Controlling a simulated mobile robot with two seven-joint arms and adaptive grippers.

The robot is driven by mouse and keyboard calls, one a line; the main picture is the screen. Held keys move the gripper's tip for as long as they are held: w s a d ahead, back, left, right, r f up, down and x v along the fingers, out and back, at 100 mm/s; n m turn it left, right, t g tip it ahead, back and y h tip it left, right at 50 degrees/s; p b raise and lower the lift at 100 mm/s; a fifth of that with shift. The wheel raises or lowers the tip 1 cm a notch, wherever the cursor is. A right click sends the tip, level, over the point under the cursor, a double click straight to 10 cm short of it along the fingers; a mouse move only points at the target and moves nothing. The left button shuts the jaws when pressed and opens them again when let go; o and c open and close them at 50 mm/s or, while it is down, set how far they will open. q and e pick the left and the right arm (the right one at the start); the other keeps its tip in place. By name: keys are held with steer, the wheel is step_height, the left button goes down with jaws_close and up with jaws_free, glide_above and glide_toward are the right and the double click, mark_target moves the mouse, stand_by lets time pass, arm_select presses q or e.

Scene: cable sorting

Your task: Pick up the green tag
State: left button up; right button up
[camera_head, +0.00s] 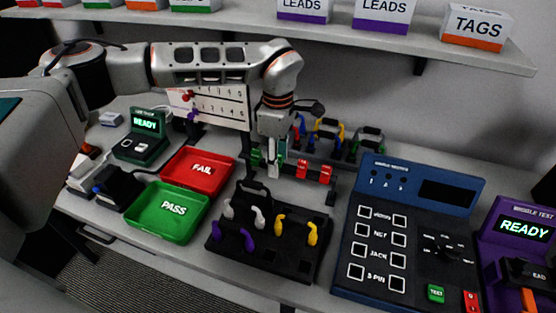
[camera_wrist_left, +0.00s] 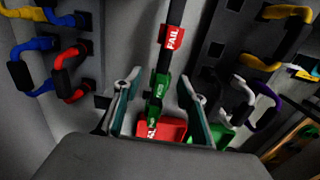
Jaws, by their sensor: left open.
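A rail (camera_wrist_left: 176,12) carries small tags. In the left wrist view a green tag (camera_wrist_left: 160,84) hangs on it between my left gripper's fingers (camera_wrist_left: 158,100), with another green tag (camera_wrist_left: 153,113) just below it in the picture. A red FAIL tag (camera_wrist_left: 172,37) is farther along the rail. In the head view my left gripper (camera_head: 270,168) reaches down at the rail's left part, open; a green tag (camera_head: 256,157) shows beside its fingers, and red tags (camera_head: 302,169) hang to the right. The fingers partly hide the green tags there. My right gripper is not in view.
A red FAIL tray (camera_head: 225,178) and a green PASS tray (camera_head: 190,222) lie to the left. A black holder (camera_head: 270,262) with white, purple and yellow cables stands in front of the rail. A blue tester (camera_head: 345,280) is to the right. A shelf (camera_head: 350,32) runs above.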

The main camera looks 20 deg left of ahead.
arm_select(q)
steer(key=c, duration=0.9)
steer(key=shift+r, duration=0.15)
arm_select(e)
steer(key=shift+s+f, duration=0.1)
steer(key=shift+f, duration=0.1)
arm_select(q)
step_height(320, 180, up, 23)
steer(key=p, duration=0.4)
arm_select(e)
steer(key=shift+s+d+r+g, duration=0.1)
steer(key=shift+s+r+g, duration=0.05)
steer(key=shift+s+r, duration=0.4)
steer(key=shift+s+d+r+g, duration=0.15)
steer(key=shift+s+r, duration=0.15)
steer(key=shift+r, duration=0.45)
arm_select(q)
steer(key=shift+s, duration=0.1)
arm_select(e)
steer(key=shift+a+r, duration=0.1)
